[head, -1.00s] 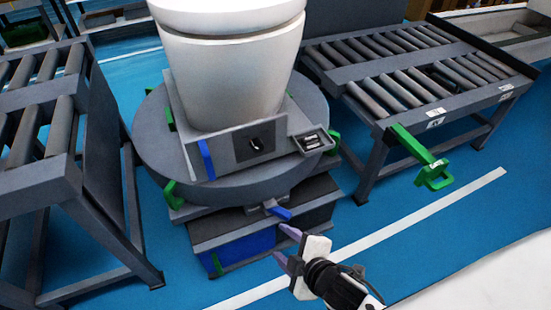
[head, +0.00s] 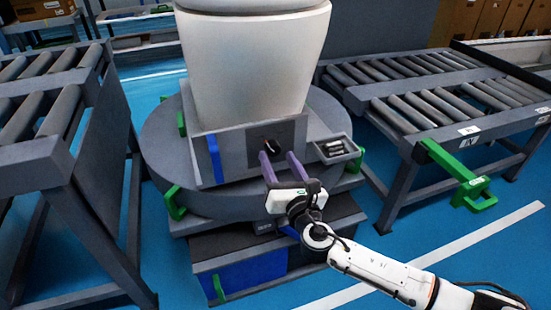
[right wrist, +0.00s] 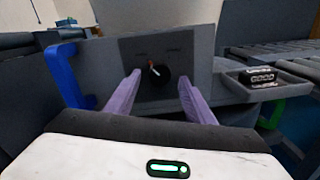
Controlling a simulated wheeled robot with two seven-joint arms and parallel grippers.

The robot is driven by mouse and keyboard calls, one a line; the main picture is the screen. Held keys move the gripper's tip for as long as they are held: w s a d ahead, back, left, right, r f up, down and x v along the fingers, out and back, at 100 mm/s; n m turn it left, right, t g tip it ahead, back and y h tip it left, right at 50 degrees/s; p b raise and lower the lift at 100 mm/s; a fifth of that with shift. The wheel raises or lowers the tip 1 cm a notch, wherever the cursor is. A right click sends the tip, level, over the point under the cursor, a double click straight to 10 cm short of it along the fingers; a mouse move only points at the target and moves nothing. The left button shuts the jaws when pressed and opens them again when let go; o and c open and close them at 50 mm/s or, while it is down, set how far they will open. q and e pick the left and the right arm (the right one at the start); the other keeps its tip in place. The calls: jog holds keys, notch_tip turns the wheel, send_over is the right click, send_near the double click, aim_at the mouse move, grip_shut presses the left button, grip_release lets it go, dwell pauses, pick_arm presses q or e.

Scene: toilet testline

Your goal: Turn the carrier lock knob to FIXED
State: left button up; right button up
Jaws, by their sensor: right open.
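The carrier lock knob (right wrist: 157,73) is a round black knob with a pale and red pointer mark, on a dark panel (right wrist: 178,51) on the carrier's grey front. The pointer tilts toward the upper left; the small labels above it are too faint to read. In the head view the knob (head: 268,145) is partly visible just above my right gripper. My right gripper (head: 278,158) is open and empty, its two purple fingers pointing at the panel. In the right wrist view the gripper (right wrist: 158,80) has a finger on either side of the knob, seemingly short of it. My left gripper is not in view.
A blue handle (head: 215,158) stands left of the panel, and a small tray (head: 337,149) with metal pieces juts out at right. A white toilet (head: 255,65) sits on the round carrier. Roller conveyors (head: 430,105) flank it, one with a green bracket (head: 455,172).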

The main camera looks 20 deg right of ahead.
aim_at(273, 148)
jog(key=shift+w, duration=1.4)
jog(key=c, duration=1.1)
